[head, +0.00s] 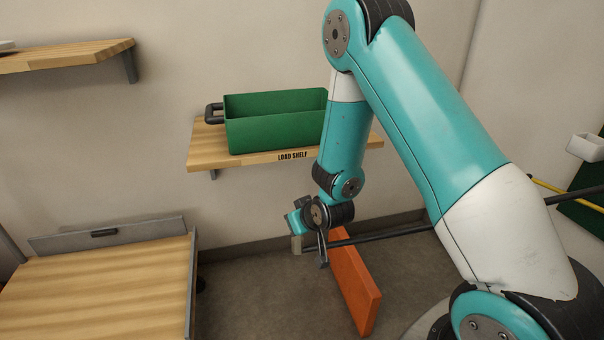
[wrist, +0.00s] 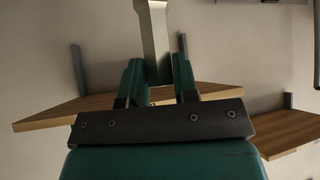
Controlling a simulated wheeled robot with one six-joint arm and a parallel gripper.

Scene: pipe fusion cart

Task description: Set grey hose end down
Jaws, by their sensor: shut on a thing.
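My gripper (head: 299,226) hangs at the end of the arm, left of the orange panel and below the load shelf. In the wrist view its two teal fingers (wrist: 158,72) are shut on a pale grey piece, the grey hose end (wrist: 155,38), which sticks out beyond the fingertips. In the head view the grey hose end (head: 296,244) shows small under the fingers, held in the air. A dark, thin, rod-like line (head: 385,236) runs from near the gripper to the right, behind my arm. I cannot tell whether it joins the grey piece.
A green bin (head: 275,130) stands on the wooden load shelf (head: 215,155), partly behind my arm. A wood-topped cart (head: 100,295) stands at the lower left. An orange panel (head: 352,285) stands on the floor close to the gripper. Another shelf (head: 70,57) is at upper left.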

